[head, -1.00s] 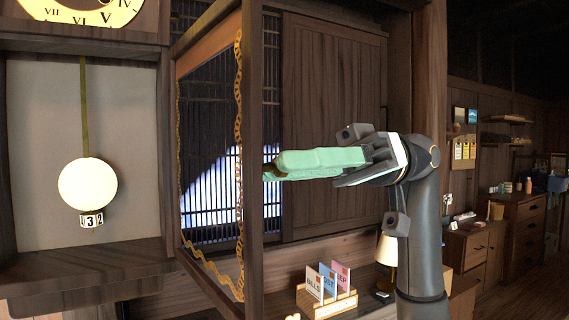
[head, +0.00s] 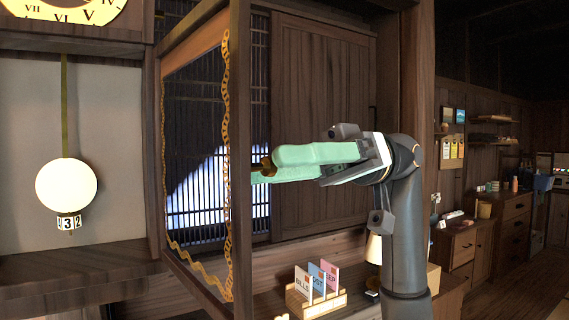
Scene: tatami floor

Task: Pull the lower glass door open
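The lower glass door (head: 240,120) of the wall clock stands swung out towards me, hinged at its left. It has a dark wood frame and a wavy gold trim around the glass. A small brass knob (head: 267,163) shows at its free edge. My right gripper (head: 262,166) reaches in from the right with its green fingers on either side of the knob. The fingers look slightly parted; whether they still touch the knob is hard to see. My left gripper is out of view.
A gold clock face (head: 65,10) is above the case. A letter rack (head: 315,302) with several cards stands below my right arm, with a lamp (head: 374,248) beside it. Cabinets (head: 478,245) and shelves line the right wall.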

